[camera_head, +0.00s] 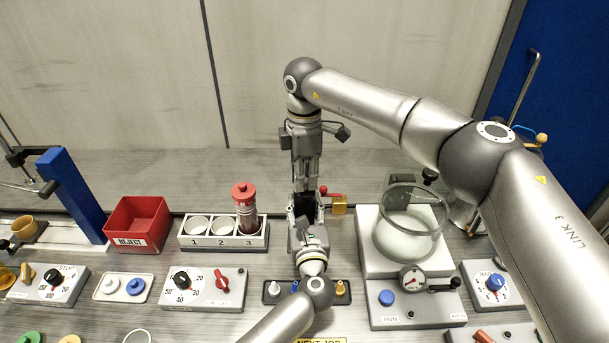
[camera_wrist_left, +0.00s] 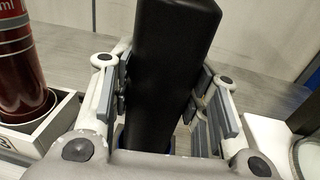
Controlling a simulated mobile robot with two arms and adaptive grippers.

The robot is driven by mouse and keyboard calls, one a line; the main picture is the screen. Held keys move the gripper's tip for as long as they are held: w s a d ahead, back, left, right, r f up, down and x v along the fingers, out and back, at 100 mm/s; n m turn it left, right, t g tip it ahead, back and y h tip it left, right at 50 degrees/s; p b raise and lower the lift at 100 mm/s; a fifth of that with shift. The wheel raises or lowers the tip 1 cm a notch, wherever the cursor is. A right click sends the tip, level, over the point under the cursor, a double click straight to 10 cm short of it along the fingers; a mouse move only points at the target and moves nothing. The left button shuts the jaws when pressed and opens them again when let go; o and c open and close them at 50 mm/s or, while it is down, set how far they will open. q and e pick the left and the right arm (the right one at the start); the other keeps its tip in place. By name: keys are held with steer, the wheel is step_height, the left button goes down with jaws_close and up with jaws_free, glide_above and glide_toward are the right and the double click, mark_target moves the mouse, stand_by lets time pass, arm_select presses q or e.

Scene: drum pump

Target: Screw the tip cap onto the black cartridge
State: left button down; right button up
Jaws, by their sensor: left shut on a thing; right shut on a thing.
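The black cartridge (camera_wrist_left: 170,75) stands slightly tilted between the fingers of my left gripper (camera_wrist_left: 165,105) in the left wrist view. In the head view a small dark part of the cartridge (camera_head: 304,204) shows between the two grippers. My left gripper (camera_head: 306,232) reaches in from the bottom and is shut on it. My right gripper (camera_head: 306,185) points straight down from above, over the cartridge, and is shut. What its fingertips hold is hidden, so I cannot see the tip cap or whether it touches the cartridge.
A dark tray (camera_head: 318,299) holds white, blue and yellow tips. A white rack (camera_head: 222,243) holds a red cartridge (camera_head: 245,208) in slot 3. A red reject bin (camera_head: 138,224) stands left; a glass-domed machine (camera_head: 400,262) stands close on the right.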

steer(key=m, duration=0.6)
steer(key=o, duration=0.7)
step_height(320, 180, up, 12)
arm_select(q)
steer(key=c, duration=0.7)
jaws_free()
steer(key=shift+c, duration=0.2)
steer(key=s+d, duration=0.1)
steer(key=s, duration=1.1)
